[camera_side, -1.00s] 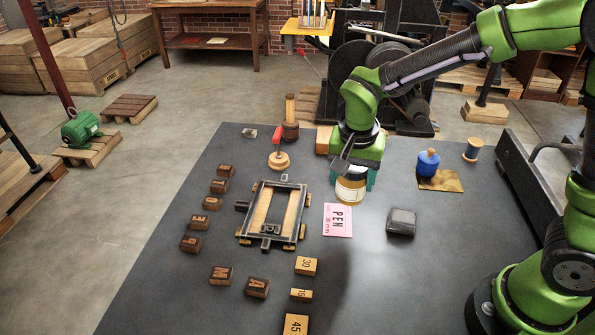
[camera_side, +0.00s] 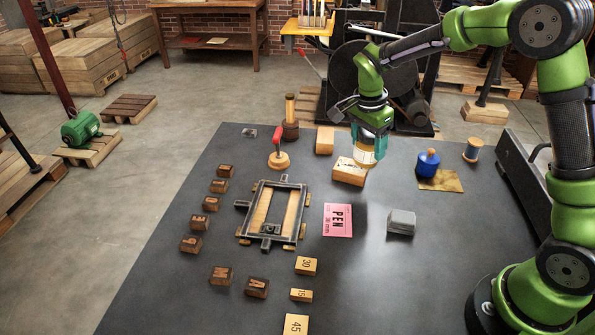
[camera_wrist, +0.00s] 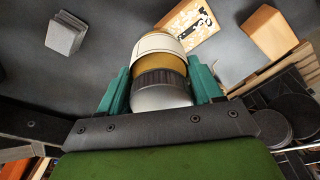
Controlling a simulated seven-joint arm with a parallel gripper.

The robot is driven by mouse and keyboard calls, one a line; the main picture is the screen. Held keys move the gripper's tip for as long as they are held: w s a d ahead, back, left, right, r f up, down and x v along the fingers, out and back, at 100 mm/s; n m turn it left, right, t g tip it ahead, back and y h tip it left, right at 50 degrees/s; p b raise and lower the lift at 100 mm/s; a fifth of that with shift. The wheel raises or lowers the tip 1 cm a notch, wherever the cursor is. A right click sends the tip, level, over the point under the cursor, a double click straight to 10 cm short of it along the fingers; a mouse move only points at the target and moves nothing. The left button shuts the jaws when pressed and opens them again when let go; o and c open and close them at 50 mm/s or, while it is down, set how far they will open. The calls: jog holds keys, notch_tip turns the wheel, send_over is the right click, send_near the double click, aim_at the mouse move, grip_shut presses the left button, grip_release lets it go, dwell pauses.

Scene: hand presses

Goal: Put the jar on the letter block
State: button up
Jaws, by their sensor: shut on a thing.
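The jar (camera_side: 366,158), amber with a cream band and a dark ribbed ring, also shows in the wrist view (camera_wrist: 160,68). My gripper (camera_side: 369,150) is shut on it; its teal fingers flank the jar in the wrist view (camera_wrist: 160,84). In the side view the jar overlaps the block's right end; in the wrist view the block lies just beyond the jar. Their exact height gap is unclear.
A plain wooden block (camera_side: 325,139) stands behind the letter block. A blue pot (camera_side: 428,163), a grey block (camera_side: 401,222), a pink PEN card (camera_side: 338,220) and a metal frame (camera_side: 271,213) surround it. Several dark letter blocks line the left. The front right table is clear.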

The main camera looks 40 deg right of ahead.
jog(key=w, duration=0.4)
jog(key=shift+w+d+f, duration=0.2)
jog(key=shift+f, duration=1.75)
jog(key=shift+f, duration=0.15)
jog(key=o, duration=1.2)
